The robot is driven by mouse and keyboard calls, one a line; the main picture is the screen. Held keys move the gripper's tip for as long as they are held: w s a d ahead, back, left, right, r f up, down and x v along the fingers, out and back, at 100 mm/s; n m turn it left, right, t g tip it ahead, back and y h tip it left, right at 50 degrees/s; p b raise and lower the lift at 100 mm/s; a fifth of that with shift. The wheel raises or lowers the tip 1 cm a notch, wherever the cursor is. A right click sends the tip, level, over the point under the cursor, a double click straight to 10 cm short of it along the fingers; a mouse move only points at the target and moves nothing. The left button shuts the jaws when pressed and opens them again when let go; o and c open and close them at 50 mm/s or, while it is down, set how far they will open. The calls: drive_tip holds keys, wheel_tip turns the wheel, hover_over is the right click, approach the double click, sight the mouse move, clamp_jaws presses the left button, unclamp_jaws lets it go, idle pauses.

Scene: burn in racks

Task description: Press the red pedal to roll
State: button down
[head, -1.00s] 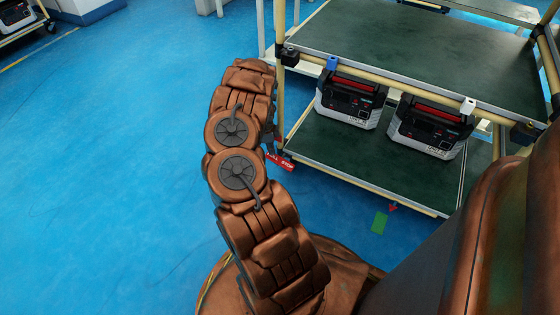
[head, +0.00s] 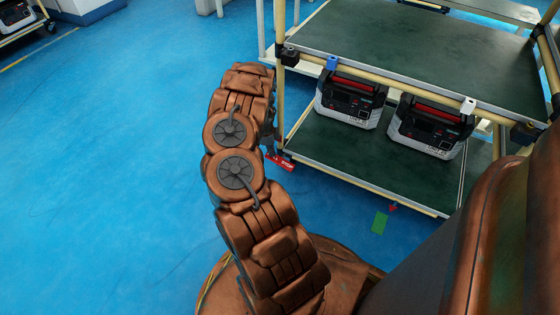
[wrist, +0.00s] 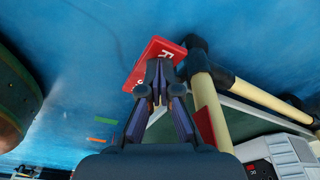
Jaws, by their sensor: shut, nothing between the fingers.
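The red pedal (head: 284,163) shows in the head view at the near left corner of the rack, low by the floor. In the head view my gripper is mostly hidden behind the arm.
The rack (head: 400,50) has green shelves and cream tube posts. Two black and grey units, one (head: 350,100) and another (head: 430,127), stand on its lower shelf. A green patch (head: 380,222) and a small red part (head: 393,207) are near its front edge. Blue floor on the left is clear.

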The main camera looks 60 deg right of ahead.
drive_tip(key=shift+f, duration=0.8)
idle(0.5)
wheel_tip(320, 180, up, 7)
drive_tip(key=p, duration=0.8)
idle(0.5)
idle(0.4)
